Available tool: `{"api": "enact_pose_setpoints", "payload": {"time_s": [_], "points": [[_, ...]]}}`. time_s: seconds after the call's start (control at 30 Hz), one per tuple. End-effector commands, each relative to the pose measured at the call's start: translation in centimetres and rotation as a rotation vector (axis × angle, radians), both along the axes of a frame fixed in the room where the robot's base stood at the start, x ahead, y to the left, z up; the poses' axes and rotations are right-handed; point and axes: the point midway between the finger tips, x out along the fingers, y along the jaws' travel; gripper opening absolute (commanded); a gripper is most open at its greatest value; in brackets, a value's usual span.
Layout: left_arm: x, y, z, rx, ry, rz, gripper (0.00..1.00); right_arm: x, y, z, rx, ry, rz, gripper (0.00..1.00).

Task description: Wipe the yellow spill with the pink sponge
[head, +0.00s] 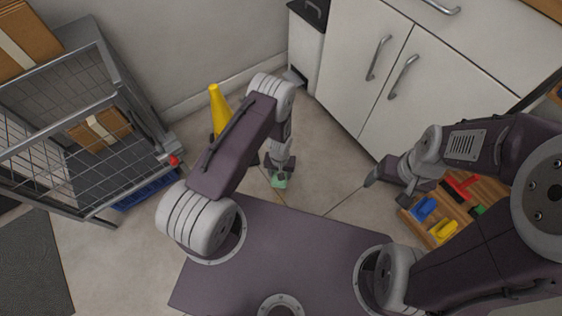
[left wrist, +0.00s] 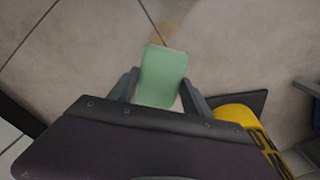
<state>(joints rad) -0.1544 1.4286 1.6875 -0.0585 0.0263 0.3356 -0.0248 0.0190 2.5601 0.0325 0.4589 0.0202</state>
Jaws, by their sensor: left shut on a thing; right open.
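My left gripper (head: 280,172) is shut on a green sponge-like block (head: 279,181), low over the floor in front of my base. In the left wrist view the same green block (left wrist: 162,77) sits between the two fingers of the left gripper (left wrist: 158,95). It looks green, and I see no pink sponge. A faint tan-yellow patch (left wrist: 168,27) shows on the floor just beyond the block; I cannot tell the gap between them. No spill is clear in the head view. My right gripper (head: 388,177) is open and empty, at the right.
A yellow cone (head: 217,108) stands left of my left forearm. A wire cage trolley (head: 60,130) holding a box is at the left. White cabinets (head: 400,70) line the back right. A wooden crate (head: 410,221) with several coloured items lies under my right arm. The middle floor is open.

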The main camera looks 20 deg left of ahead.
Motion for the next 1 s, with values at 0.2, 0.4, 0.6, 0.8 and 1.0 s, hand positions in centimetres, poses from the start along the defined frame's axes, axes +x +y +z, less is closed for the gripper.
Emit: {"api": "enact_pose_setpoints", "payload": {"time_s": [0.2, 0.4, 0.6, 0.8, 1.0], "points": [[-0.6, -0.1, -1.7, -0.002, -0.001, -0.003, 0.25, 0.0, 0.0, -1.2, 0.000, 0.000, 0.000, 0.79], [-0.6, -0.1, -2.1, -0.001, 0.000, -0.002, 0.25, 0.0, 0.0, -1.5, 0.000, -0.001, 0.000, 0.79], [-0.6, -0.2, -3.6, -0.001, 0.000, -0.002, 0.25, 0.0, 0.0, -3.0, 0.000, 0.000, 0.000, 0.79], [-0.6, -0.4, -5.5, -0.001, 0.000, -0.002, 0.25, 0.0, 0.0, -4.7, 0.000, 0.000, 0.000, 0.79], [-0.6, -0.5, -7.3, -0.001, 0.000, -0.002, 0.25, 0.0, 0.0, -6.4, 0.000, 0.000, 0.000, 0.79]]}}
